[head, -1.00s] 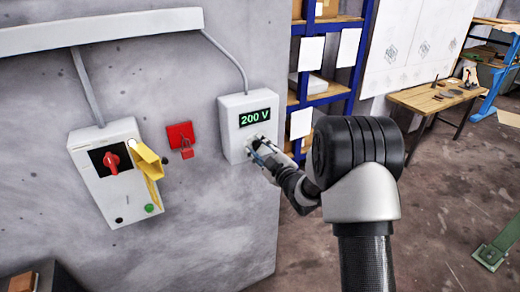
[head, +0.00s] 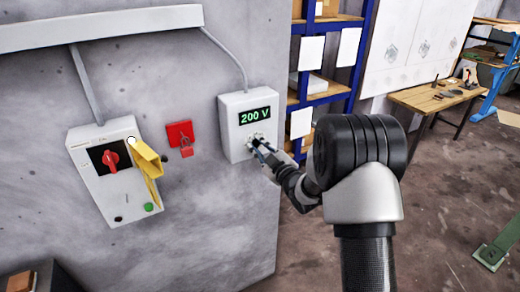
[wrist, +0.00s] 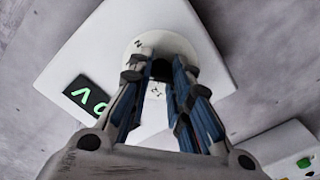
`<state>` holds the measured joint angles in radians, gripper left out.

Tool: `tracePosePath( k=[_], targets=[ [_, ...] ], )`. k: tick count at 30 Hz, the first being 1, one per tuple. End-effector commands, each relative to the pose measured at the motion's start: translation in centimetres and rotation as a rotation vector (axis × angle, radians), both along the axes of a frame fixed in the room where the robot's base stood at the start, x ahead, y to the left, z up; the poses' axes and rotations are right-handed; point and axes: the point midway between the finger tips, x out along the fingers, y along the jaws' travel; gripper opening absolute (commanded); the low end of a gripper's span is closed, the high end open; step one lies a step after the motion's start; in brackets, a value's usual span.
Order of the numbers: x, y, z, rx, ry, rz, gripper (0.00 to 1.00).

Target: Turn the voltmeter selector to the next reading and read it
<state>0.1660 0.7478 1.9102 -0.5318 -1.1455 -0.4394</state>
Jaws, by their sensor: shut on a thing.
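The voltmeter (head: 235,150) is a white box on the grey wall. Its green display (head: 254,116) reads 200 V. In the wrist view the display (wrist: 86,97) is partly hidden by a finger. The selector is a black knob (wrist: 161,69) on a round white dial (wrist: 163,45) with small markings, on the box's front below the display. My gripper (head: 256,143) is at the dial, shut on the knob. In the wrist view its fingertips (wrist: 160,75) sit on either side of the knob. The fingers cover part of the dial, and I cannot read its markings clearly.
A red padlocked plate (head: 180,133) is between the two boxes. Blue shelving (head: 345,65) and a wooden workbench (head: 425,98) stand to the right.

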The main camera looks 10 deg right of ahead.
Motion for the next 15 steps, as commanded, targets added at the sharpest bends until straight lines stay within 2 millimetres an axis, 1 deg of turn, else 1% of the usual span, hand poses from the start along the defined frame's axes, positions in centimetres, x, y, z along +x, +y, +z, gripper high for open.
tracePosePath(
  k=[15],
  targets=[
    [0.03, 0.00, -0.03, 0.400, 0.128, 0.000, 0.00]
  ],
)
